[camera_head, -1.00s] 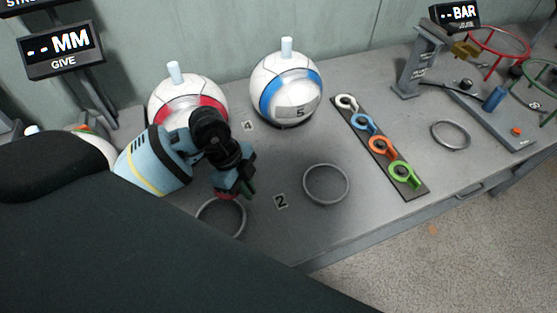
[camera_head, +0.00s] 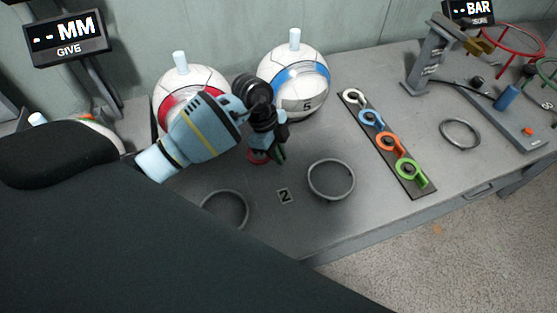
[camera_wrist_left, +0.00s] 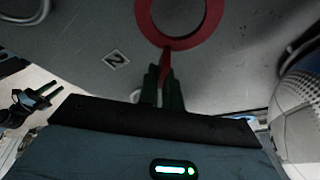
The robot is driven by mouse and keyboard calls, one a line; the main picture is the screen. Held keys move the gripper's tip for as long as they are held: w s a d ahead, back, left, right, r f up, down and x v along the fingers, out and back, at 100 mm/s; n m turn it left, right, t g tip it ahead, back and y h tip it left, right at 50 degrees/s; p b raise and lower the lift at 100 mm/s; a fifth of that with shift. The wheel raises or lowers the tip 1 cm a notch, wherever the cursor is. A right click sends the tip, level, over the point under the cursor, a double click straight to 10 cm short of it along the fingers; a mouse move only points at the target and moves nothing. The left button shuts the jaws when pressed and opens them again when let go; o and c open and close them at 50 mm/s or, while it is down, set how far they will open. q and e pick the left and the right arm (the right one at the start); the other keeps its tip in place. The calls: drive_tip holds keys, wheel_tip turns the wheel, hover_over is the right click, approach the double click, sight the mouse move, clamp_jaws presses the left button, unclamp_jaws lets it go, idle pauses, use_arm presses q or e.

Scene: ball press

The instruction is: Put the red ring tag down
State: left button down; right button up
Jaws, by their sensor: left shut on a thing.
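The red ring tag (camera_wrist_left: 149,25) is a flat red ring with a short tab; it also shows as a small red patch in the head view (camera_head: 258,157). My left gripper (camera_wrist_left: 163,78) is shut on the tab, with the ring sticking out beyond its fingertips. In the head view my left gripper (camera_head: 274,153) is over the bench, in front of the balls and left of a grey ring; the gripper and arm hide most of the tag. I cannot tell whether the tag touches the bench. My right gripper (camera_wrist_left: 38,98) shows at the left of the wrist view, its fingers apart and empty.
A dark strip (camera_head: 420,188) holds white, blue, orange and green ring tags. Grey rings lie on the bench (camera_head: 331,180) (camera_head: 225,208) beside a "2" label (camera_head: 284,196). A red-banded ball (camera_head: 183,72) and blue-banded ball (camera_head: 295,60) stand behind. A press (camera_head: 430,62) stands right.

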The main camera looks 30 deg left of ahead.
use_arm(q)
drive_tip(key=shift+s+f, duration=0.1)
drive_tip(key=shift+f, duration=1.45)
drive_tip(key=shift+f, duration=0.2)
drive_tip(key=c, duration=1.6)
unclamp_jaws()
drive_tip(key=shift+r, duration=0.15)
drive_tip(key=shift+p+v, duration=0.55)
drive_tip(key=shift+v, duration=5.5)
